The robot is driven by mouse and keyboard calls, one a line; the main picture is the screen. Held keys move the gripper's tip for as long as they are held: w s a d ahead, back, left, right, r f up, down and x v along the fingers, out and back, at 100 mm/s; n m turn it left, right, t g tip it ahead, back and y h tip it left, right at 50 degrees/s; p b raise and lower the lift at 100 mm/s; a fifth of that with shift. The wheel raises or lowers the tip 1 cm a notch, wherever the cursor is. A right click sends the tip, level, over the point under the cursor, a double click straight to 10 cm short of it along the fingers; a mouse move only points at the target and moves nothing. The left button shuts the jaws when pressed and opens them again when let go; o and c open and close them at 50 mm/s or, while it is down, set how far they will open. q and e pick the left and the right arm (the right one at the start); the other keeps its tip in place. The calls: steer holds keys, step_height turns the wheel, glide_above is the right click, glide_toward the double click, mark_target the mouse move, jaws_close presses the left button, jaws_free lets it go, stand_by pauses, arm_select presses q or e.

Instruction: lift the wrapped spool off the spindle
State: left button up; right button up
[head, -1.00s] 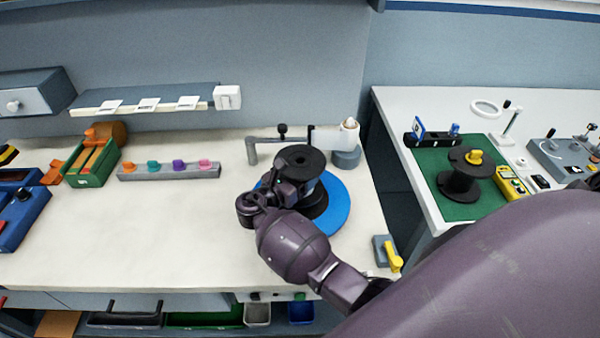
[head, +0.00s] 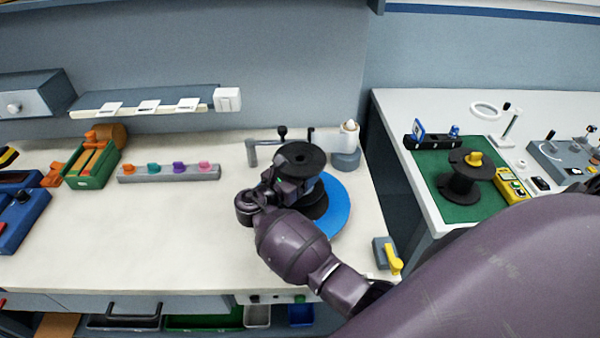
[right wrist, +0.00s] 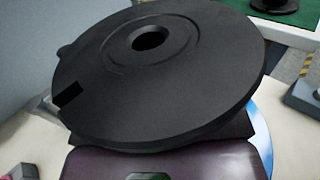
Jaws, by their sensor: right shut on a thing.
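A black spool (head: 301,158) with a round centre hole stands over a blue disc (head: 338,208) on the left bench. My right gripper (head: 298,186) is shut on this spool, from the near side and below its top flange. Its fingertips are mostly hidden by the spool. In the right wrist view the spool's top flange (right wrist: 190,85) fills most of the picture, tilted, with a dark hole and no spindle tip showing in it. I cannot tell how far its lower end is from the spindle, which is hidden. My left gripper is not in view.
A white cylinder (head: 348,137) and a grey crank stand just behind the spool. A yellow-handled lever (head: 394,260) is at the bench's front right corner. Across a gap, another black spool (head: 463,184) with a yellow knob stands on a green mat (head: 450,212).

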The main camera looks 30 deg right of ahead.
mark_target(300, 152)
steer(key=shift+r, duration=1.05)
steer(key=shift+r, duration=0.1)
steer(key=shift+r, duration=1.65)
steer(key=shift+r, duration=0.15)
steer(key=shift+r, duration=1.45)
steer(key=shift+r, duration=1.95)
